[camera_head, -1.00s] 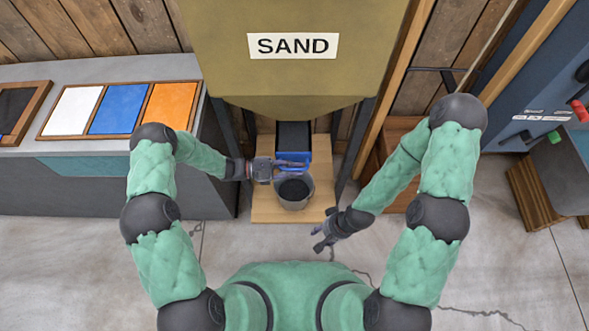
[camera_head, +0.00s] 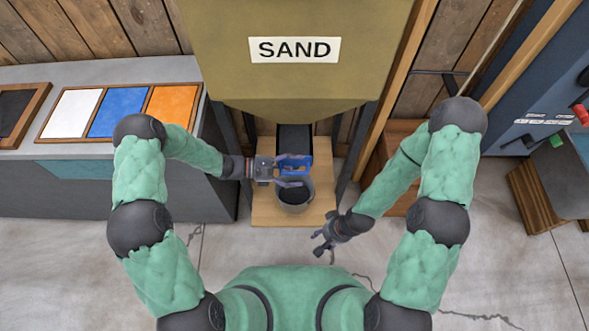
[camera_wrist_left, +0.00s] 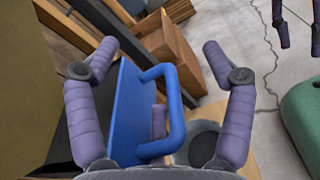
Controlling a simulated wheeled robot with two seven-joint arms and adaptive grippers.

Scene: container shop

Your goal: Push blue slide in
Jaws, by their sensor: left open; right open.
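The blue slide (camera_head: 296,163) is under the sand hopper (camera_head: 300,85), at the front of its dark chute. In the left wrist view the slide is a blue plate (camera_wrist_left: 122,110) with a U-shaped blue handle (camera_wrist_left: 172,105). My left gripper (camera_head: 300,172) is open at the slide, and its two fingers (camera_wrist_left: 160,75) stand wide on either side of the plate and handle. I cannot tell whether they touch it. A grey bucket (camera_head: 296,197) with dark insides stands just below the slide. My right gripper (camera_head: 322,243) is open and empty, low and right of the bucket.
The bucket stands on a wooden board (camera_head: 262,210) between the hopper's dark legs. A counter with white, blue and orange panels (camera_head: 120,112) is at the left. A wooden crate (camera_head: 402,140) is right of the hopper. Bare concrete floor lies in front.

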